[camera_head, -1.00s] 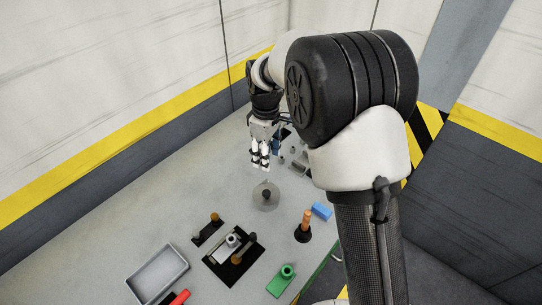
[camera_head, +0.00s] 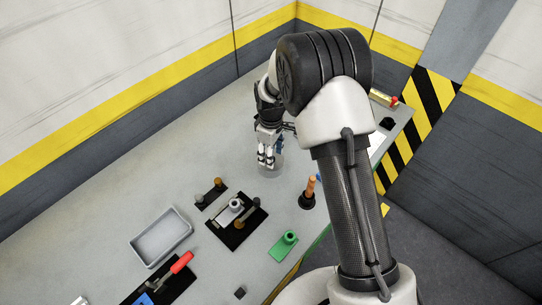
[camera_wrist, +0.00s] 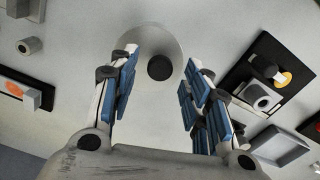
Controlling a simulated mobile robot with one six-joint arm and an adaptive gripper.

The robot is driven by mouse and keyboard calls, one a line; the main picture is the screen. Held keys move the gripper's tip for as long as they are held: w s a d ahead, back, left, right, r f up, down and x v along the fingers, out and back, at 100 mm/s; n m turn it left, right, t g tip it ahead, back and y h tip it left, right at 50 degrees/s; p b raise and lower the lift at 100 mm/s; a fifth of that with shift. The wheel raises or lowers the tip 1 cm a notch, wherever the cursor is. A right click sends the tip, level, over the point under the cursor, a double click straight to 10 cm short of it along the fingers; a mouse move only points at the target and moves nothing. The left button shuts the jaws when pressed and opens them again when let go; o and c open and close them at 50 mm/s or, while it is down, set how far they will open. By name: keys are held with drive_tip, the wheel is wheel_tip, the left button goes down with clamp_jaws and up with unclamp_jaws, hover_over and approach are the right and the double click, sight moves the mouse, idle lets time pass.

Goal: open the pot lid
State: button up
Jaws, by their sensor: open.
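The pot lid is a pale, round, see-through disc (camera_wrist: 152,42) with a dark round knob (camera_wrist: 160,68), seen from above in the wrist view. In the head view the lid (camera_head: 272,172) lies on the grey bench, partly hidden behind my fingers. My gripper (camera_head: 265,161) points down over the lid. In the wrist view my gripper (camera_wrist: 161,63) is open, with one blue-padded finger on each side of the knob. The knob appears between the fingertips with gaps on both sides. I cannot tell how far the tips are above the lid.
A black board with metal parts (camera_head: 237,222), a grey tray (camera_head: 160,238), an orange-handled piece on a black base (camera_head: 309,190) and a green block (camera_head: 284,245) stand nearer on the bench. Bare bench lies left of the lid.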

drive_tip(key=shift+f, duration=0.6)
drive_tip(key=shift+c, duration=0.5)
clamp_jaws()
